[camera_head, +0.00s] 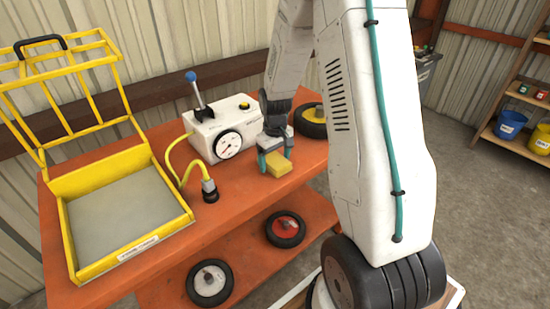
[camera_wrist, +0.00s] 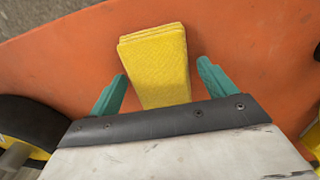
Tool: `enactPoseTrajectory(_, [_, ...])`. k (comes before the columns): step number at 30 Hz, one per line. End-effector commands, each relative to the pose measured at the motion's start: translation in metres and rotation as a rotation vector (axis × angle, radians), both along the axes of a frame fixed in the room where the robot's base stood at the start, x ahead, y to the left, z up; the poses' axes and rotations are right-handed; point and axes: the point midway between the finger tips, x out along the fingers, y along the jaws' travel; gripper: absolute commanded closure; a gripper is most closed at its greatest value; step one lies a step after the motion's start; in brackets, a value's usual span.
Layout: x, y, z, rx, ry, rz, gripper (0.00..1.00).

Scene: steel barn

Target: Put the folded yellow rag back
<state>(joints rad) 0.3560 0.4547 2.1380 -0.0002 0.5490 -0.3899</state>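The folded yellow rag (camera_head: 278,166) lies on the orange bench (camera_head: 240,195) near its right part, in front of the white gauge box. In the wrist view the rag (camera_wrist: 155,62) shows as a layered yellow block in the middle, pointing away from my gripper. My gripper (camera_wrist: 160,85) has its teal fingers spread, one on each side of the rag, with orange bench showing in the gaps. In the head view my gripper (camera_head: 275,156) is low over the bench, right at the rag. The rag's near end is hidden behind my gripper's body.
A white box with a gauge (camera_head: 222,139) and blue-knobbed lever stands behind the rag, its yellow hose ending at a black fitting (camera_head: 210,191). A yellow framed tray (camera_head: 177,226) fills the bench's left. A wheel (camera_head: 312,121) lies at right; two more (camera_head: 285,229) are below.

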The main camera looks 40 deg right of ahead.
Motion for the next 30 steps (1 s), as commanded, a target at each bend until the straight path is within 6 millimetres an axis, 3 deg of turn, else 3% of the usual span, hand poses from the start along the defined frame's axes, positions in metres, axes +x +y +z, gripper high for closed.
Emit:
enactPoseTrajectory(7, [0.0, 0.0, 0.001, 0.0, -0.001, 0.0, 0.17])
enactPoseTrajectory(11, [0.001, 0.0, 0.013, -0.001, -0.003, 0.0, 0.17])
enactPoseTrajectory(22, [0.001, 0.0, 0.091, -0.002, -0.004, 0.0, 0.17])
enactPoseTrajectory(30, [0.0, 0.001, 0.122, -0.001, -0.002, 0.0, 0.17])
